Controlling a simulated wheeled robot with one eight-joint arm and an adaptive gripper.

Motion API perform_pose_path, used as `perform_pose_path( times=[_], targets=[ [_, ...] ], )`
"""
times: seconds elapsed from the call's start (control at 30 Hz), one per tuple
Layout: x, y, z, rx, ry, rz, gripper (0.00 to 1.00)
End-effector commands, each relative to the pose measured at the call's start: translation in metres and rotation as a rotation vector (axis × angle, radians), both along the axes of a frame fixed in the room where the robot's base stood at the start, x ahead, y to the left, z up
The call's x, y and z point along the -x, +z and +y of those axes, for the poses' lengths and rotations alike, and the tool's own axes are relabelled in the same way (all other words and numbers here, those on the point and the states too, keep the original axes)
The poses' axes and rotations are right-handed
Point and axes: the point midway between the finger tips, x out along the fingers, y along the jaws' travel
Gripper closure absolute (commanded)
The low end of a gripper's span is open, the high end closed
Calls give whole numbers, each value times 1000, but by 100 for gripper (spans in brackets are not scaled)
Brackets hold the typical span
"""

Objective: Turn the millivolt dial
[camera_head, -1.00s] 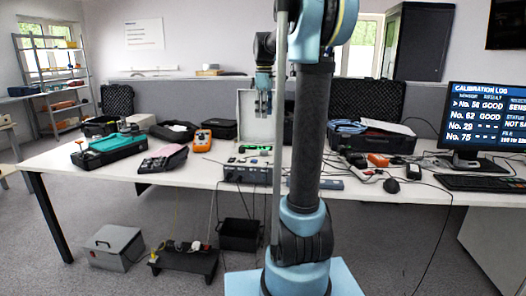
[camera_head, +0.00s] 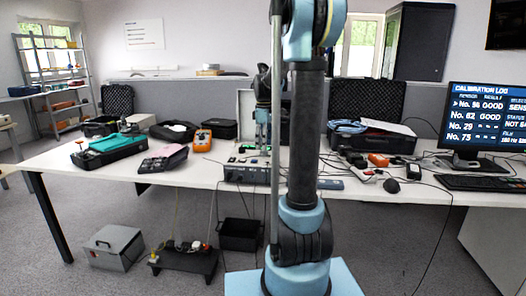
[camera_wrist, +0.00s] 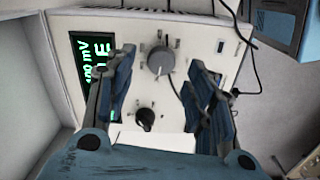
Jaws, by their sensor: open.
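In the wrist view, a pale instrument panel (camera_wrist: 207,38) carries a large grey dial (camera_wrist: 160,61) and a smaller black knob (camera_wrist: 146,117). A black display (camera_wrist: 88,62) with green characters, including "mV", is left of the grey dial. My gripper (camera_wrist: 161,64) is open, its fingers either side of the grey dial; contact cannot be told. No label on the dials is readable. In the head view, my gripper (camera_head: 262,147) points down over the instrument area at the bench middle, partly beside my arm column.
A grey box (camera_head: 247,174) with cables stands at the bench's front edge. An orange meter (camera_head: 202,140) is left, an open black case (camera_head: 366,110) right. In the wrist view, a dark cable (camera_wrist: 237,28) crosses the panel's right side and a blue box (camera_wrist: 287,22) is upper right.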

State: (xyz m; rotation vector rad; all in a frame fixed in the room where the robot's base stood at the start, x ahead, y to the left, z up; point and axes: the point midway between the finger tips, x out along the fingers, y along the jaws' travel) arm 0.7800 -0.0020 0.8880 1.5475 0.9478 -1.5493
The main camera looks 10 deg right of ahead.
Motion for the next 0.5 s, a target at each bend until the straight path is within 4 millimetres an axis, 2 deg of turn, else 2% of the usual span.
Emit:
perform_pose_path(
  times=[0.2,0.5],
  targets=[
    [0,-25,0,0,0,0,51],
    [0,-33,0,0,0,0,51]
  ],
)
